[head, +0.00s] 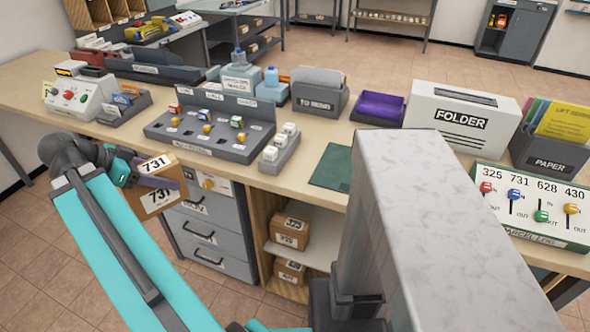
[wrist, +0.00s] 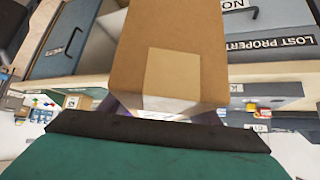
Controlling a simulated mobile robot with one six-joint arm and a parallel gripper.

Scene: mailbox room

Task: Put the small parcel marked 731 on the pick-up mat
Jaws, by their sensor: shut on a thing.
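The small brown parcel marked 731 (head: 152,200) is held in the air at the left, in front of the counter's front edge. Its white labels read 731. My gripper (head: 150,181) is shut on it; the fingers are partly hidden by the parcel. In the wrist view the parcel (wrist: 190,55) fills the upper middle, with a pale tape patch facing the camera. A flat dark green mat (head: 331,167) lies on the counter near its front edge, well to the right of the parcel. It looks bare; its lettering is too small to read.
A grey sorting panel (head: 185,148) with coloured pieces and a small grey tray (head: 279,152) stand left of the mat. Drawers (head: 212,228) and a shelf with parcels (head: 289,232) are below. A white control box (head: 530,208) is on the right.

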